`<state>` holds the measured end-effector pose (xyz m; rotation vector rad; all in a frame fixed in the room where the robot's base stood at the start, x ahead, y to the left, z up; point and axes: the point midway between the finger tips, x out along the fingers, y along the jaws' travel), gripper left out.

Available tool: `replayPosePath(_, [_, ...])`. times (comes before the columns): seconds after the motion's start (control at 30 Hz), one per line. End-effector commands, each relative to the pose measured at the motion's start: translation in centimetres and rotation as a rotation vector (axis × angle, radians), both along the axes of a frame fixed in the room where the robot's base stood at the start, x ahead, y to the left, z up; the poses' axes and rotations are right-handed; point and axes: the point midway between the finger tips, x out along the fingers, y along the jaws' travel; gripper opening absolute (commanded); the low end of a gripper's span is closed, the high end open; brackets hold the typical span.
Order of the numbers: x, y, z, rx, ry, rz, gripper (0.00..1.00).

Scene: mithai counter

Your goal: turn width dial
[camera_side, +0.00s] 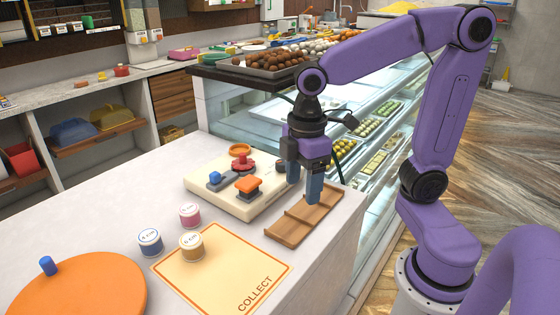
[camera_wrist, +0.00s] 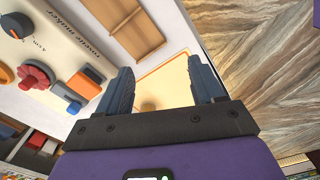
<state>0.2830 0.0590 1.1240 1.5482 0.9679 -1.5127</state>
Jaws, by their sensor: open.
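A cream rosette maker (camera_side: 232,205) sits on the counter; its printed panel also shows in the wrist view (camera_wrist: 75,38). A dark dial (camera_wrist: 14,25) beside a "4 cm" label shows at the upper left of the wrist view. In the side view, a dark knob (camera_side: 281,168) at the maker's right end is partly hidden by my gripper. My gripper (camera_side: 304,186) points down with its fingers apart, near that end and the wooden tray. In the wrist view, nothing is between its fingers (camera_wrist: 160,66).
The maker carries a red knob (camera_side: 243,166), an orange block (camera_side: 248,184) and a blue knob (camera_side: 214,177). A wooden tray (camera_side: 290,230) lies beside it. Several labelled tubs (camera_side: 150,242) and an orange-bordered COLLECT mat (camera_side: 225,283) are in front. A glass display case stands behind.

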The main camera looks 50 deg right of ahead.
Motion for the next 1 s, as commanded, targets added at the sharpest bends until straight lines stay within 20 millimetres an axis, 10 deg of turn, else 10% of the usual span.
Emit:
replayPosePath(0.5, [14.6, -10.6, 6.3, -0.013, 0.008, 0.029, 0.67])
replayPosePath(0.73, [17.0, -15.7, 7.9, -0.014, 0.013, 0.046, 0.67])
replayPosePath(1.0, [17.3, -17.0, 7.3, -0.013, 0.017, 0.055, 0.67])
